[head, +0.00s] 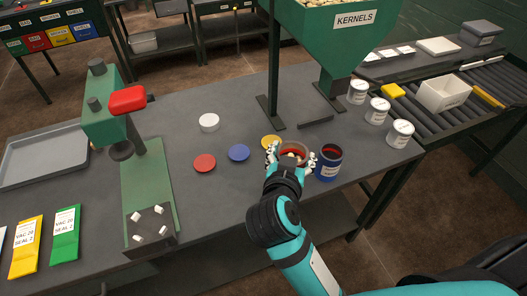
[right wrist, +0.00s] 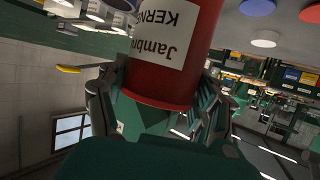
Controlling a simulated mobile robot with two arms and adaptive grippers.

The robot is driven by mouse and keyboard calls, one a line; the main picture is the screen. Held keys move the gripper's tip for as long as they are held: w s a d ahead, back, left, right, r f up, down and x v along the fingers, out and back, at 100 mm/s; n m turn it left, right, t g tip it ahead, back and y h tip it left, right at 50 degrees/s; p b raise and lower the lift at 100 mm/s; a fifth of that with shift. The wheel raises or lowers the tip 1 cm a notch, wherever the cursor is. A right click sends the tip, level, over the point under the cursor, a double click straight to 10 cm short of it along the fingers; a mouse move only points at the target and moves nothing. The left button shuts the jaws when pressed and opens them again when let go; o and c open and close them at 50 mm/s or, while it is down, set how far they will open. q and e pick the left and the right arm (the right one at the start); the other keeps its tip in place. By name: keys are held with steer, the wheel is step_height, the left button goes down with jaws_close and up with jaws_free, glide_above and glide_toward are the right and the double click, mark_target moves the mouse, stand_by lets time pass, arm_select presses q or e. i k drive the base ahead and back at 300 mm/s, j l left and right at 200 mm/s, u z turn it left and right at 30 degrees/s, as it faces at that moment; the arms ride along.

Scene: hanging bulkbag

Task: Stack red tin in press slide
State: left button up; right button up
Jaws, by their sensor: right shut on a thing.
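The red tin (head: 296,150) is in my right gripper (head: 291,161) above the right part of the grey table. It is open at the top, with something pale inside. In the right wrist view the red tin (right wrist: 180,85) fills the middle, its white label partly readable, between the gripper's fingers. The green press (head: 105,115) with its red handle stands at the left. Its slide (head: 150,228) is at the front, a dark plate with several white pegs and no tin on it. My left gripper is out of view.
A blue tin (head: 328,164) stands just right of the gripper. Red (head: 204,163), blue (head: 239,153), white (head: 208,122) and yellow (head: 270,142) lids lie mid-table. The kernel hopper (head: 335,45) stands behind. Several white-and-grey tins stand at right. The table between lids and press is clear.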

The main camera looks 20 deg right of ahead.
mark_target(150, 225)
steer(key=j, duration=1.25)
steer(key=k+j, duration=0.15)
steer(key=j, duration=1.15)
